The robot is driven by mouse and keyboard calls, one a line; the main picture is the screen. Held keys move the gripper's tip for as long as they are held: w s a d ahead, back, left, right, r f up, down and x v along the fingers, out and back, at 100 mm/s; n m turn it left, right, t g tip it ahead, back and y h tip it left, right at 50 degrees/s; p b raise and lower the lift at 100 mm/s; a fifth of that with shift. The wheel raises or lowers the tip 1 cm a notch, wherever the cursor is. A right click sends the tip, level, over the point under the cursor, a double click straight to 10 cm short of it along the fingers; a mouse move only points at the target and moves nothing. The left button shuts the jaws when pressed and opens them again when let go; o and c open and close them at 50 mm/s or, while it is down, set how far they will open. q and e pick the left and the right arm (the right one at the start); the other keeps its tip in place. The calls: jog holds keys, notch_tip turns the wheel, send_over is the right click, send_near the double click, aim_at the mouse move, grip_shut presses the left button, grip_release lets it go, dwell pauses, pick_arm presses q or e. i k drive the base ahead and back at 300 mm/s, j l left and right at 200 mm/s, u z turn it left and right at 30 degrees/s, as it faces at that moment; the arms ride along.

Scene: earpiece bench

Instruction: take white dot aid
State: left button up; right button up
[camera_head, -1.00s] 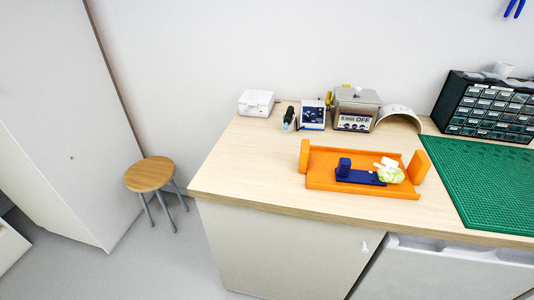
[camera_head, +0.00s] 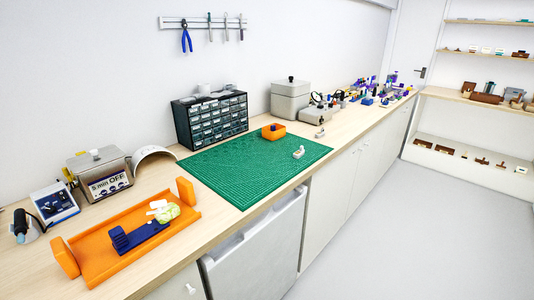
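No aid with a white dot can be made out for sure at this size. Small white pieces (camera_head: 158,205) lie beside a pale green round thing (camera_head: 167,213) at the right end of the orange tray (camera_head: 92,248). A dark blue holder (camera_head: 138,236) stands in the same tray. A small whitish object (camera_head: 299,153) is on the green mat (camera_head: 225,170), apart from a small orange box (camera_head: 273,132); its details are too small to tell. Neither of my grippers is in view.
A drawer cabinet (camera_head: 211,118) stands behind the mat. A grey lidded box (camera_head: 291,98) and many small coloured items (camera_head: 375,94) stand farther right. A metal bath (camera_head: 100,172) and a blue-and-white device (camera_head: 55,203) stand at left. Much of the mat is bare.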

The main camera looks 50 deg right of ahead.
aim_at(299, 154)
jog(key=z, duration=1.9)
